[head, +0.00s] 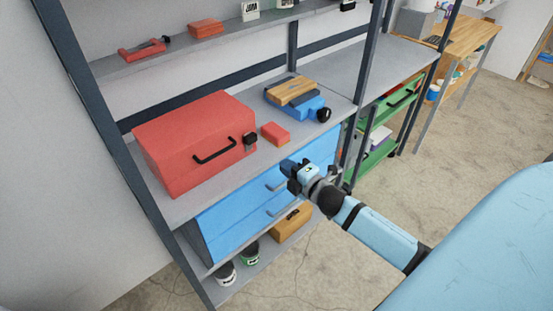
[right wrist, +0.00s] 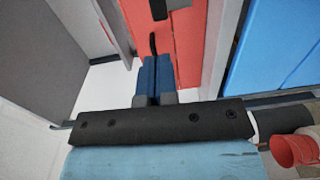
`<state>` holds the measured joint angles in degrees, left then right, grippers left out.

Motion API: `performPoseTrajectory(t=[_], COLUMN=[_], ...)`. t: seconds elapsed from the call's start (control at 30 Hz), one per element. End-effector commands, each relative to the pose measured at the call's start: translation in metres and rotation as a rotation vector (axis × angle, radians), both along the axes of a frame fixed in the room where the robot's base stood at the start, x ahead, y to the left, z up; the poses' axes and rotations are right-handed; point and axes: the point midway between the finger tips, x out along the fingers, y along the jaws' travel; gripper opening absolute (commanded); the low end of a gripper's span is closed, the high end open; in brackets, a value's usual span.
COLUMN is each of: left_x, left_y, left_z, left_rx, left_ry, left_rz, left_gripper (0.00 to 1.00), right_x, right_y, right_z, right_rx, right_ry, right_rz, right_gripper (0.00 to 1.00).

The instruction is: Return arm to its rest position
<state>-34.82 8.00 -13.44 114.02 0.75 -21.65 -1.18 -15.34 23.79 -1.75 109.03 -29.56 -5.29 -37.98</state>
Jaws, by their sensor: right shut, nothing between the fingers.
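My right arm comes in from the right in the head view. Its gripper (head: 289,168) is in front of the shelf unit, near the blue drawer cabinet (head: 230,222). In the right wrist view the two fingers of the right gripper (right wrist: 154,75) lie together, shut and empty. A red surface with a black handle (right wrist: 150,35) shows beyond the fingertips, and a blue panel (right wrist: 270,45) fills the right side. I cannot tell from the frames whether the gripper touches the cabinet. My left gripper is not in view.
A red toolbox (head: 190,140), a small red box (head: 275,133) and a blue tool (head: 297,105) rest on the middle shelf. An orange case (head: 292,224) and cans (head: 225,272) sit below. A green cart (head: 375,150) stands right. Open floor (head: 470,130) lies beyond.

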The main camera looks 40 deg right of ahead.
Motion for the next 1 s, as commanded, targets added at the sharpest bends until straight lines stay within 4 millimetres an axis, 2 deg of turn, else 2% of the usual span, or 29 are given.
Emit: performPoseTrajectory(t=[0.1, 0.33, 0.47, 0.57, 0.7, 0.8, 0.9, 1.0], left_x=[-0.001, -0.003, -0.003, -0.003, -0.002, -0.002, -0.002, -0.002], left_y=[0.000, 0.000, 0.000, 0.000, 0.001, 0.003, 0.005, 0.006], left_z=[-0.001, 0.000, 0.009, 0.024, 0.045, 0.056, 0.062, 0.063], left_rx=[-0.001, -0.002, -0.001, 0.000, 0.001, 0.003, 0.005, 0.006], left_ry=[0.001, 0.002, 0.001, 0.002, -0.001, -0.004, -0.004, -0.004], left_rz=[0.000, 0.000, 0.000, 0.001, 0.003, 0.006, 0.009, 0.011], left_gripper=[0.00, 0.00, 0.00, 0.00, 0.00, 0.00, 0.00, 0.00], right_x=[-0.007, -0.009, -0.023, -0.055, -0.114, -0.153, -0.181, -0.195], right_y=[0.000, 0.000, 0.014, 0.046, 0.104, 0.142, 0.169, 0.184], right_z=[0.000, 0.000, -0.010, -0.033, -0.065, -0.078, -0.086, -0.089], right_rx=[0.000, 0.002, 0.124, 0.384, 0.838, 1.106, 1.292, 1.391], right_ry=[0.000, 0.001, 0.059, 0.183, 0.404, 0.539, 0.634, 0.684], right_rz=[0.001, 0.001, -0.009, -0.041, -0.135, -0.215, -0.281, -0.321], right_gripper=[0.00, 0.00, 0.00, 0.00, 0.00, 0.00, 0.00, 0.00])
